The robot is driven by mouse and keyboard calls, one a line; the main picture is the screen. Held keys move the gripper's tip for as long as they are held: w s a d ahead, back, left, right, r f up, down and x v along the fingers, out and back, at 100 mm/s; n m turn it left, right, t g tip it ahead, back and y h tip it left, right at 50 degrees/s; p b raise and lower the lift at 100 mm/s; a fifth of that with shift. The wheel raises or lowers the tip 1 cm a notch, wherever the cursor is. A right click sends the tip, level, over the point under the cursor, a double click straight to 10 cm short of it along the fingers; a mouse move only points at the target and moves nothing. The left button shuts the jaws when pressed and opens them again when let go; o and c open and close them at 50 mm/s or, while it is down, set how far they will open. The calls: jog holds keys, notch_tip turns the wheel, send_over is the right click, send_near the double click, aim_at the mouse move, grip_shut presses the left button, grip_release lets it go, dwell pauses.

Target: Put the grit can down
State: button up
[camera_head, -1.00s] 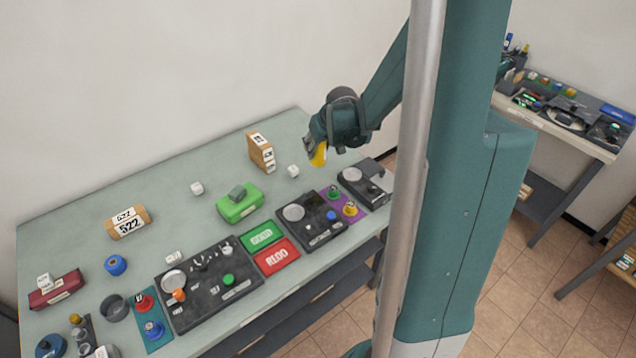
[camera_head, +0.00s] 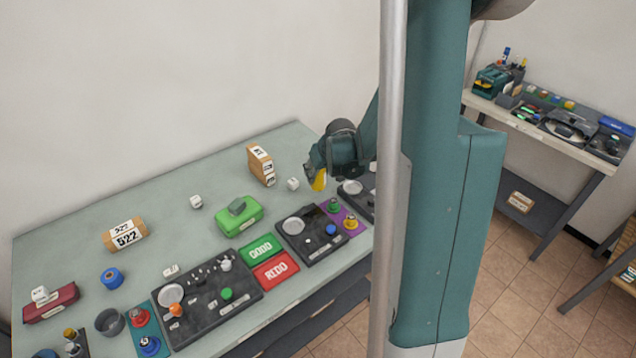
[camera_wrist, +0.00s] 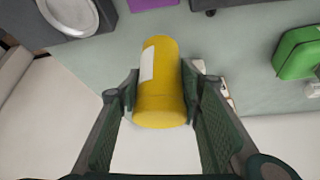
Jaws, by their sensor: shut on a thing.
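A yellow can with a white label, which I take to be the grit can (camera_wrist: 160,85), is between the two fingers of my gripper (camera_wrist: 160,100) in the wrist view. Both fingers press on its sides. In the head view my gripper (camera_head: 318,170) is over the far right part of the grey-green table (camera_head: 170,195), with the yellow can (camera_head: 319,180) below it. The can looks held above the table top; its exact height is hard to tell.
A dark tray with a round dish (camera_head: 351,187) stands right of the can, partly hidden by my column. A purple mat (camera_head: 342,218) with small knobbed weights, a white die (camera_head: 293,183) and a brown box (camera_head: 261,165) are near. Bare table lies between die and purple mat.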

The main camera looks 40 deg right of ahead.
aim_at(318, 180)
dwell(0.3)
jog(key=shift+f+b, duration=0.4)
jog(key=shift+f, duration=1.65)
jog(key=shift+f, duration=0.15)
jog(key=o, duration=1.1)
jog(key=shift+o, duration=0.2)
jog(key=shift+r, duration=0.2)
jog(key=p+v, duration=0.2)
jog(key=v, duration=1)
